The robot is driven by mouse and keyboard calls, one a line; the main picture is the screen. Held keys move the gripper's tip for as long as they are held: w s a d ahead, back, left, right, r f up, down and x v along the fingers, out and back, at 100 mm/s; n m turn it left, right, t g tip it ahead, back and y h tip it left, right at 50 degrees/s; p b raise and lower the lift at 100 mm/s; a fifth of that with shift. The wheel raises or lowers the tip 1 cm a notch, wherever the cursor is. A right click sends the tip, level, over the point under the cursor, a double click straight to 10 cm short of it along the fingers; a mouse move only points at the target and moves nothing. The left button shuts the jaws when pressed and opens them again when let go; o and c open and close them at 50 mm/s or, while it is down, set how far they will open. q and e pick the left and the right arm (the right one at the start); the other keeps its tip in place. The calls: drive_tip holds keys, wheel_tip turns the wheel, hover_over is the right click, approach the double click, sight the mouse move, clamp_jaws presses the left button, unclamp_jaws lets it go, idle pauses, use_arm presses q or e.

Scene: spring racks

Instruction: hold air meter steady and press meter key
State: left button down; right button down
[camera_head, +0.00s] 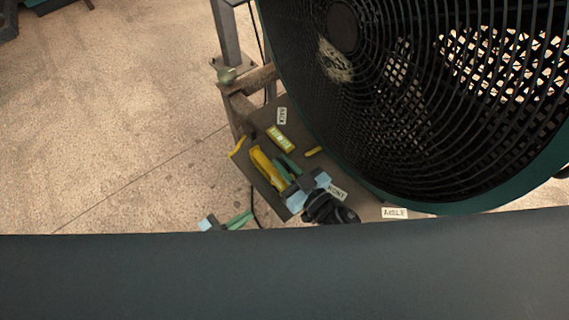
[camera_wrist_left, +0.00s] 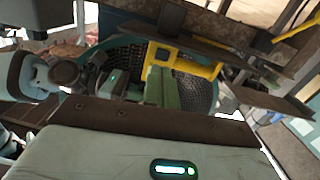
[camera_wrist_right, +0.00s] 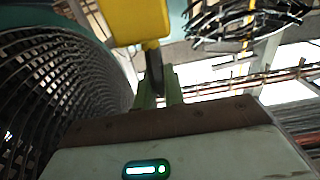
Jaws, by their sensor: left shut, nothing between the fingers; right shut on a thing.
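The yellow air meter (camera_head: 268,167) shows in the head view over a dark shelf, left of the big fan. My right gripper (camera_head: 286,168) is beside it with green fingers. In the right wrist view a yellow body (camera_wrist_right: 138,20) with a dark narrow part stands at the fingers of my right gripper (camera_wrist_right: 158,88), which are shut on it. My left gripper (camera_head: 240,220) is lower left, apart from the meter, shut and empty. In the left wrist view its green fingers (camera_wrist_left: 161,88) are together in front of a yellow piece (camera_wrist_left: 202,69). I cannot make out the meter key.
The large dark fan (camera_head: 400,100) with a green rim fills the right. A metal post (camera_head: 228,35) stands left of it. The dark shelf (camera_head: 262,117) carries a yellow-green labelled block (camera_head: 280,138). An AISLE label (camera_head: 395,213) lies nearby.

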sight(276, 190)
use_arm(q)
drive_tip(key=s+d+f+m+y, duration=0.25)
drive_tip(key=m+y, duration=0.25)
drive_tip(key=m, duration=0.3)
drive_tip(key=a+r+m+y, duration=0.1)
drive_tip(key=m+y, duration=0.1)
drive_tip(key=w+a+r+m+t+y, duration=0.1)
drive_tip(key=m+y, duration=0.1)
drive_tip(key=a+r+m+t+y, duration=0.1)
drive_tip(key=r+m, duration=0.1)
drive_tip(key=shift+w+a+y, duration=0.1)
drive_tip(key=shift+w+y, duration=0.3)
drive_tip(key=shift+w+f, duration=0.1)
drive_tip(key=w+d, duration=0.5)
drive_tip(key=d, duration=0.2)
